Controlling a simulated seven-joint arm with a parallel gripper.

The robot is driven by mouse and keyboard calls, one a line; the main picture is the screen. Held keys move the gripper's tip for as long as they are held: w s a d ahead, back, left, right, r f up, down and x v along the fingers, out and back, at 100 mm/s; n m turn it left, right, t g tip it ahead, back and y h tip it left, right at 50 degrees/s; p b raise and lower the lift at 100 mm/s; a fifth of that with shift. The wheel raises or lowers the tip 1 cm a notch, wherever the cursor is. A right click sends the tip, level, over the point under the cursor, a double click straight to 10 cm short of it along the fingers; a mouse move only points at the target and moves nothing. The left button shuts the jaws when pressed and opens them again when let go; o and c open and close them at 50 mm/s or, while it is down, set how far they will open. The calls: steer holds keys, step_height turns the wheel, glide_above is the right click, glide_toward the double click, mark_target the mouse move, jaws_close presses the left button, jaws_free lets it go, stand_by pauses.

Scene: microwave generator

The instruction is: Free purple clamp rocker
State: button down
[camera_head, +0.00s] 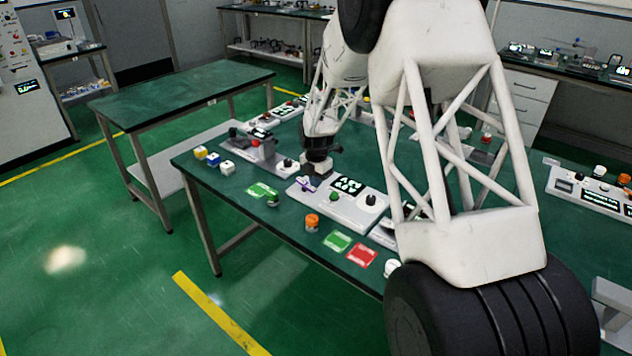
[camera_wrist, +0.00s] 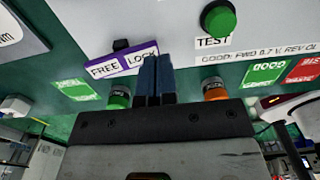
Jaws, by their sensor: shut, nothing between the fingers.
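The purple clamp rocker (camera_wrist: 119,61) is on the white test unit (camera_wrist: 187,35) in the wrist view. It has white labels reading FREE on the left and LOCK on the right. A small black part (camera_wrist: 121,45) shows at its upper edge. My gripper (camera_wrist: 157,60) has its two dark blue fingers together and empty, over the LOCK end. I cannot tell whether they touch it. In the head view, the rocker (camera_head: 304,185) is a small purple patch at the unit's left end, partly hidden by my gripper (camera_head: 314,180).
The unit carries a green TEST button (camera_wrist: 219,19), a display (camera_head: 348,185) and a black knob (camera_head: 370,200). Green and orange parts (camera_head: 312,222) stand in front, near a green card (camera_head: 337,241) and a red card (camera_head: 362,256). Yellow, blue and white blocks (camera_head: 213,159) sit left.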

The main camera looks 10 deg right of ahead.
step_height(320, 180, up, 14)
steer(key=s+d, duration=0.2)
steer(key=shift+f, duration=0.2)
stand_by(0.4)
steer(key=shift+s+d, duration=0.1)
steer(key=s+d+r+m, duration=0.1)
steer(key=s+r+m, duration=0.4)
steer(key=s, duration=0.4)
steer(key=s+d+r+m+t, duration=0.15)
steer(key=s+r+m, duration=0.25)
steer(key=s, duration=0.5)
steer(key=s+d+r+m, duration=0.2)
steer(key=s+r+m, duration=0.3)
steer(key=s, duration=0.4)
steer(key=s+d+f+m+t, duration=0.1)
steer(key=s+m, duration=1.2)
steer(key=s, duration=1.1)
steer(key=shift+d+f, duration=0.4)
steer(key=c, duration=1.8)
jaws_free()
steer(key=shift+c, duration=0.2)
